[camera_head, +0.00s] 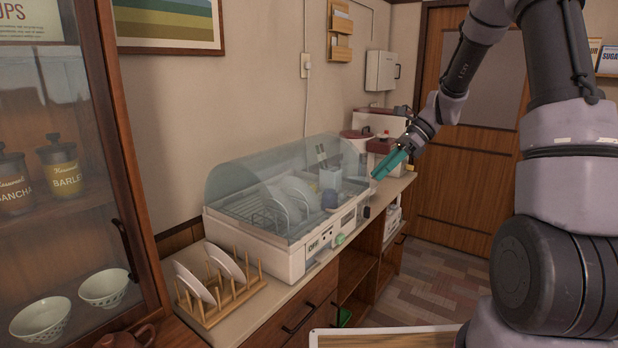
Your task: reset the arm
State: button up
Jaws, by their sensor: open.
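My gripper (385,168), with teal fingers, is held in the air at the right end of the dish dryer (268,247). It points down and to the left, and I see nothing between its fingers. The arm comes in from the upper right and bends down to it. The dryer is a white box on the counter with a clear curved cover (262,170) over it. Plates (296,192) and a few other dishes show inside through the cover. The picture does not show whether the gripper touches anything.
A wooden rack (222,298) with plates stands on the counter left of the dryer. A glass-fronted cabinet (118,190) fills the left side. Red-lidded appliances (376,138) stand behind the gripper. Open floor (440,277) lies right of the counter, before a wooden door (465,170).

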jog(key=s+d+r+n+t+h, duration=0.2)
jog(key=s+r+n+t+h, duration=0.1)
jog(key=s+r+n, duration=0.4)
jog(key=s+d+r+n+t+h, duration=0.3)
jog(key=s+r+n+t, duration=0.3)
jog(key=s+r, duration=0.4)
jog(key=s+n, duration=0.1)
jog(key=s, duration=0.4)
jog(key=shift+d+r+n+h, duration=0.3)
jog(key=shift+r+n+h, duration=0.05)
jog(key=shift+n+h, duration=0.05)
jog(key=shift+w, duration=0.1)
dwell(0.3)
